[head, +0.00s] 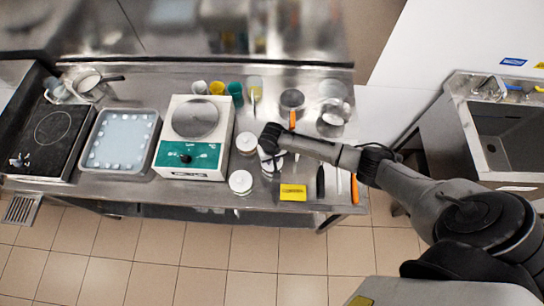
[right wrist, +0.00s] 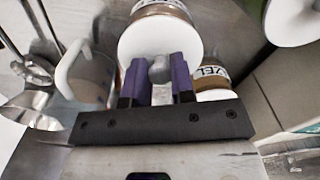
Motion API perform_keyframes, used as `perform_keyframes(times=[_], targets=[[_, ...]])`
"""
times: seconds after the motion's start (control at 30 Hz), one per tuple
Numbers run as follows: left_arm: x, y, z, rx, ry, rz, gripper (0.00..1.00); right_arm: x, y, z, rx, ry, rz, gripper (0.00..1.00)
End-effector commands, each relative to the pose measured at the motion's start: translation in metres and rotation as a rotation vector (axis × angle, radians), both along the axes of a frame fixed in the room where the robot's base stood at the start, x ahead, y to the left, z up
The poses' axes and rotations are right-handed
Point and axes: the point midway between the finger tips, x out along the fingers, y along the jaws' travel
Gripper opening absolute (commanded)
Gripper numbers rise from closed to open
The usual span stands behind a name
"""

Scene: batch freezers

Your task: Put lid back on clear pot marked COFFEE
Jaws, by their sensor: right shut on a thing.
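My right gripper (head: 268,143) is over the right half of the steel bench. In the right wrist view its purple fingers (right wrist: 159,78) are shut on the grey knob of a round white lid (right wrist: 140,42). A pot with a brown band (right wrist: 168,9) and a partly cut-off label shows directly behind this lid; I cannot tell whether the lid touches it. A second brown-banded pot (right wrist: 213,82) stands beside it, its label only partly readable. I cannot read COFFEE on either. My left gripper is out of view.
White-lidded pots (head: 246,142) and (head: 240,181) stand left of the gripper, beside the scale (head: 193,160). A yellow block (head: 293,192) and several tools lie at the front edge. A pale handled jug (right wrist: 88,75) is close by on the left in the wrist view.

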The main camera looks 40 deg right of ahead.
Motion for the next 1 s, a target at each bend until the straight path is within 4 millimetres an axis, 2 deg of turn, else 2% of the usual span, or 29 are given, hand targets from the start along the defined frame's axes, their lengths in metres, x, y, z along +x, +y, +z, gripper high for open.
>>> perform_keyframes(times=[0.4, 0.43, 0.7, 0.87, 1.0], targets=[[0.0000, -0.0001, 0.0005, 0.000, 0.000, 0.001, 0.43, -0.0001, -0.0002, -0.0003, 0.000, 0.000, 0.000, 0.01], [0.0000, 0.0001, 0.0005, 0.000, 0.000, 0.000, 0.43, -0.0001, -0.0003, -0.0003, 0.000, 0.000, 0.000, 0.25], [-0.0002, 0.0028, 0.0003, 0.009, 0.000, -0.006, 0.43, 0.0000, -0.0003, -0.0002, -0.001, -0.001, 0.000, 0.51], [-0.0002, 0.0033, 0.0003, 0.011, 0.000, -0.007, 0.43, 0.0000, -0.0004, -0.0002, -0.001, -0.001, 0.000, 0.53], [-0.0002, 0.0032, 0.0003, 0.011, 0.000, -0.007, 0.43, -0.0001, -0.0004, -0.0003, -0.001, -0.001, 0.000, 0.64]])
